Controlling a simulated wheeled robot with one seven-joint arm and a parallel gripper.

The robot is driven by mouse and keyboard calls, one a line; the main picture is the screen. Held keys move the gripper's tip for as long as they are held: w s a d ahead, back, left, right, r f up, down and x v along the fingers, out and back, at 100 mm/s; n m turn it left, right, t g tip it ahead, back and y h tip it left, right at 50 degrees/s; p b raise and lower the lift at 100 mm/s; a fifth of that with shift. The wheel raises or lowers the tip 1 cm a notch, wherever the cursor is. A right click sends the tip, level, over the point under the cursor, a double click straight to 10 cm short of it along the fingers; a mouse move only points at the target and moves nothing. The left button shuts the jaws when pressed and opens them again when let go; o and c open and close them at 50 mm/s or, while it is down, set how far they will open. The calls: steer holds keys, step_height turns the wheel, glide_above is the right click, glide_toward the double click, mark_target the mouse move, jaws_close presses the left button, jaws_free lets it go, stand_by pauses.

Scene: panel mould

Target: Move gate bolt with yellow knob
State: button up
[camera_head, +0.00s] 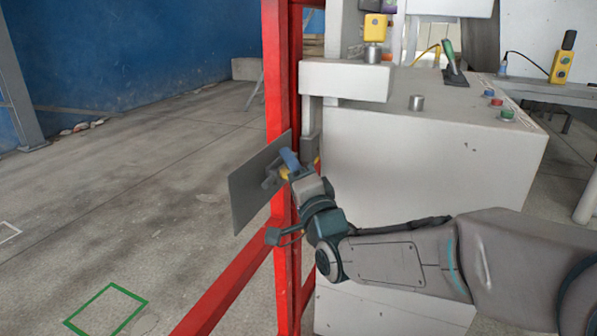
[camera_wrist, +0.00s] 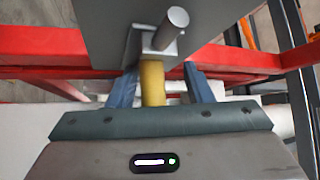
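The yellow knob (camera_wrist: 152,84) of the gate bolt points towards my wrist camera. Its metal bracket and round grey pin (camera_wrist: 172,28) sit beyond it, against a flat grey plate (camera_wrist: 105,30). In the head view this plate (camera_head: 250,190) stands at the red post, and a bit of the yellow knob (camera_head: 285,174) shows. My gripper (camera_wrist: 160,74) has its two blue fingers apart, one on each side of the knob. A gap shows at the right finger; contact at the left one is unclear. In the head view my gripper (camera_head: 288,166) partly hides the bolt.
A red post (camera_head: 277,75) and a sloping red rail (camera_head: 235,285) frame the gate. A white machine cabinet (camera_head: 430,160) with buttons on top stands close to the right of my gripper. Open concrete floor (camera_head: 130,170) lies to the left, with a green marked rectangle (camera_head: 83,312).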

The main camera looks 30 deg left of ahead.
steer(key=shift+w+d+f, duration=0.1)
steer(key=shift+d+f, duration=0.05)
steer(key=shift+f, duration=0.05)
stand_by(0.6)
steer(key=p+v, duration=0.2)
steer(key=v, duration=1.1)
steer(key=shift+s+d, duration=0.25)
